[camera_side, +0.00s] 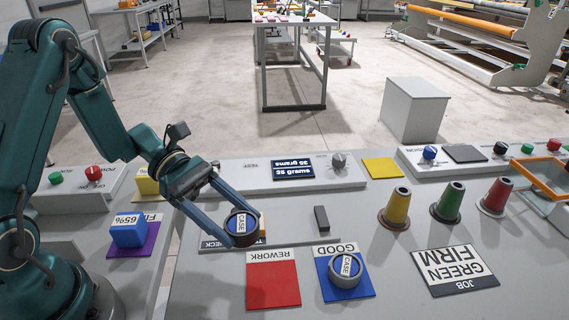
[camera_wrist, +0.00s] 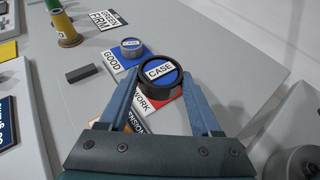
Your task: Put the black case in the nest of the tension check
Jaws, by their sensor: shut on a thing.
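My gripper (camera_side: 241,232) is shut on the black case (camera_side: 240,222), a short round black case with a blue top and a white CASE label. Its fingers hold the case from both sides; it also shows between the fingers in the wrist view (camera_wrist: 160,72). In the side view the case overlaps the tension check plate (camera_side: 213,244), whose label is partly covered. The nest itself is hidden behind the case and fingers. In the wrist view part of the tension label (camera_wrist: 134,125) shows below the case, between the fingers. The case appears held above the plate.
A grey case (camera_side: 345,282) sits on the blue GOOD pad (camera_side: 328,293), beside the red REWORK pad (camera_side: 272,284). A dark block (camera_side: 321,218) stands behind. A display (camera_side: 293,171) reads 35 grams. Yellow, green and red cones (camera_side: 447,204) stand at right.

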